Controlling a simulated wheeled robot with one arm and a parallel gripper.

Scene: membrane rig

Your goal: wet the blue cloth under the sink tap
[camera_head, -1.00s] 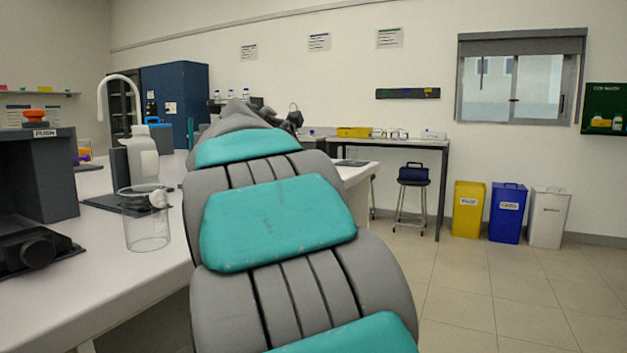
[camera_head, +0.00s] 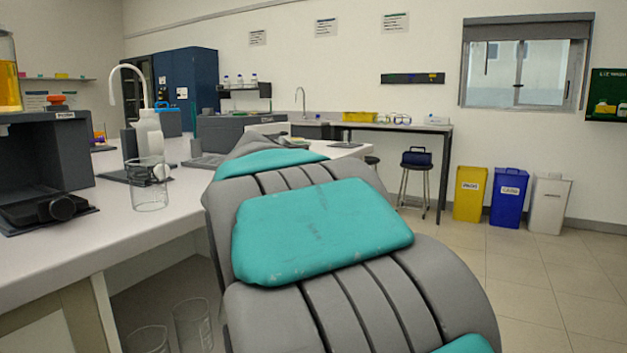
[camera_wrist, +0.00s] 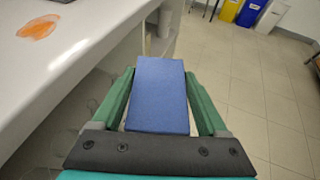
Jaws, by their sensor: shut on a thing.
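In the wrist view, my gripper (camera_wrist: 158,98) has its two green fingers on either side of a blue cloth (camera_wrist: 158,90), which looks like a flat folded block. It is shut on the cloth and holds it above the floor beside the bench. In the head view my arm reaches forward and hides the gripper and the cloth. A thin curved tap (camera_head: 303,97) stands at the back, by the far counter, well beyond my arm. The sink basin is too small to make out.
The white bench (camera_head: 100,215) runs along the left, with a clear beaker (camera_head: 149,190) near its edge. An orange spill (camera_wrist: 38,27) lies on a white top. Yellow (camera_head: 469,194), blue (camera_head: 508,198) and white bins (camera_head: 548,204) and a stool (camera_head: 416,180) stand right. The floor there is clear.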

